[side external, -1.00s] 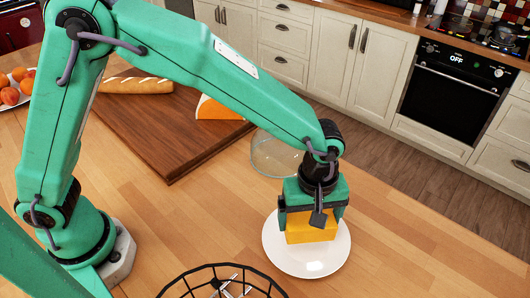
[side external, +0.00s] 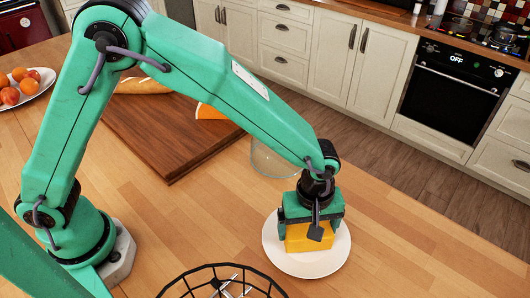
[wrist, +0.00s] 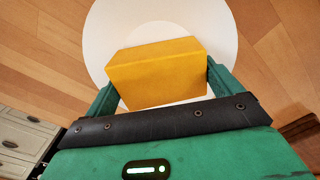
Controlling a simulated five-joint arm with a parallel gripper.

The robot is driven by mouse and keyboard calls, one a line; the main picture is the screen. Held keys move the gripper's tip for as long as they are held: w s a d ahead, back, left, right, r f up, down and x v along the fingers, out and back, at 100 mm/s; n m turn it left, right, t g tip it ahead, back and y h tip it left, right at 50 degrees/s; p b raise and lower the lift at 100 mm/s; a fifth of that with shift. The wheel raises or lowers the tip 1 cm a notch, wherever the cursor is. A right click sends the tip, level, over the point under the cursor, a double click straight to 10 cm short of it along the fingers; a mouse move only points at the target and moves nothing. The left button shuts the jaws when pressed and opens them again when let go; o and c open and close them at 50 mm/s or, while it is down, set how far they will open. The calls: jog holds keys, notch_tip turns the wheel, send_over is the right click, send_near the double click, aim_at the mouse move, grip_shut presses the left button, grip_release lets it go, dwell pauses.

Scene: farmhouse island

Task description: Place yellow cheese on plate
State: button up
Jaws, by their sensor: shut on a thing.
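The yellow cheese (side external: 308,238) is a block held between the fingers of my gripper (side external: 310,226). The cheese is over the middle of the white round plate (side external: 305,269). It looks at or very near the plate's surface; I cannot tell whether it touches. In the wrist view the cheese (wrist: 157,72) sits between both fingers of my gripper (wrist: 160,88), with the plate (wrist: 160,18) behind it. My gripper is shut on the cheese and hides its top in the side view.
A wire basket (side external: 222,266) stands at the front, left of the plate. A glass bowl (side external: 275,158) is behind the plate. A cutting board (side external: 165,140) holds bread (side external: 143,86) and an orange-rinded wedge (side external: 210,112). A fruit plate (side external: 36,90) is far left. The table right of the plate is clear.

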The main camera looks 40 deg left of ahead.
jog(key=shift+f, duration=0.1)
jog(key=o, duration=0.8)
jog(key=shift+o, duration=0.2)
notch_tip(320, 180, up, 12)
dwell(0.5)
